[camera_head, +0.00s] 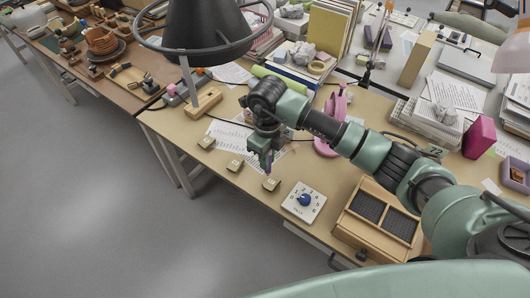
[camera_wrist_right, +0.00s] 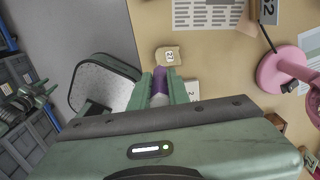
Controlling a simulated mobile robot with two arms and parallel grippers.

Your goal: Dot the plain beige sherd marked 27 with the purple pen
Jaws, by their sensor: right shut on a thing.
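My right gripper (camera_head: 267,160) points down over the near part of the desk. It is shut on the purple pen (camera_wrist_right: 159,80), which shows between its fingers in the right wrist view. A small beige sherd (camera_wrist_right: 168,56) with a white label lies just beyond the pen's end there; the label seems to read 27. In the head view a sherd (camera_head: 271,184) lies just below the gripper, near the desk's front edge. Two similar sherds lie to its left, one in the middle (camera_head: 235,164) and one farther back (camera_head: 207,142). Whether the pen touches a sherd cannot be told. My left gripper is not in view.
A white card with a blue dial (camera_head: 304,201) lies right of the near sherd. A wooden box with dark pads (camera_head: 377,216) stands farther right. A pink stand (camera_head: 328,140) is behind the gripper. A lamp (camera_head: 205,30) and its wooden base (camera_head: 203,103) are at the back left.

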